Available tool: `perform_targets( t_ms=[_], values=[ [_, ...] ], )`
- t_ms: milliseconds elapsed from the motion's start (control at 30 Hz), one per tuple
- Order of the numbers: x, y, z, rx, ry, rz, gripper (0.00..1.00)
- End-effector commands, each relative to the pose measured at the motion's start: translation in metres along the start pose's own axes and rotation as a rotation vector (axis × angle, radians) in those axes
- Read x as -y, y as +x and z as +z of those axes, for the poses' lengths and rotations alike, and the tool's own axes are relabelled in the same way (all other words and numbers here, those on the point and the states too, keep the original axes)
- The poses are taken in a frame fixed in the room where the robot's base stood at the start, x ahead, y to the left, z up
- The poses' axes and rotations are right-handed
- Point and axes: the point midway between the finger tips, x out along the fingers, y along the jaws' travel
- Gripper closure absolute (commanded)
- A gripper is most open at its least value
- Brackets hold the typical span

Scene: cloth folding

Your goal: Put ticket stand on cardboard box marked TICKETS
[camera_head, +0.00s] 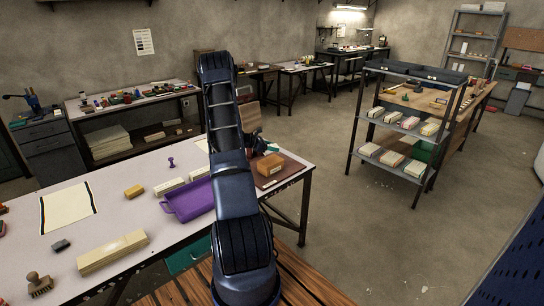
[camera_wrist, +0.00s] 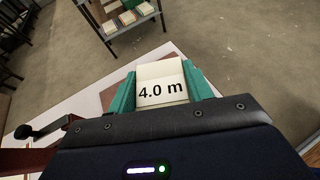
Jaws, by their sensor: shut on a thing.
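In the wrist view, my gripper (camera_wrist: 160,88) has its teal fingers on both sides of a cream block marked "4.0 m" (camera_wrist: 161,84) and is shut on it. I cannot tell whether this block is the ticket stand. In the head view, my arm hides most of the gripper and the block. A small orange-brown box (camera_head: 269,164) sits on a dark red mat (camera_head: 283,175) at the table's right end, close to my gripper. No TICKETS marking is readable on it. A brown upright panel (camera_head: 250,117) shows behind my arm; what it is stays unclear.
The pale table (camera_head: 130,215) holds a purple tray (camera_head: 188,201), a yellow block (camera_head: 134,191), a purple stamp (camera_head: 171,162), a cream stack (camera_head: 112,251), a brush (camera_head: 39,284) and a striped cloth (camera_head: 68,208). A grey shelf rack (camera_head: 403,130) stands right, across open floor.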

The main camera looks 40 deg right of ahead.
Motion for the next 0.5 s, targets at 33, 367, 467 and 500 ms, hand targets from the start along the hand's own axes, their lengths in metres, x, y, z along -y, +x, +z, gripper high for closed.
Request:
perform_targets(
  t_ms=[33,367,467,500],
  values=[
    [0.0,0.002,-0.004,0.0,0.0,-0.001,0.71],
    [0.0,0.012,-0.028,0.0,0.0,-0.002,0.71],
    [0.0,0.017,-0.041,-0.001,-0.001,0.0,0.71],
    [-0.001,0.019,-0.044,-0.001,0.0,0.0,0.71]
  ],
)
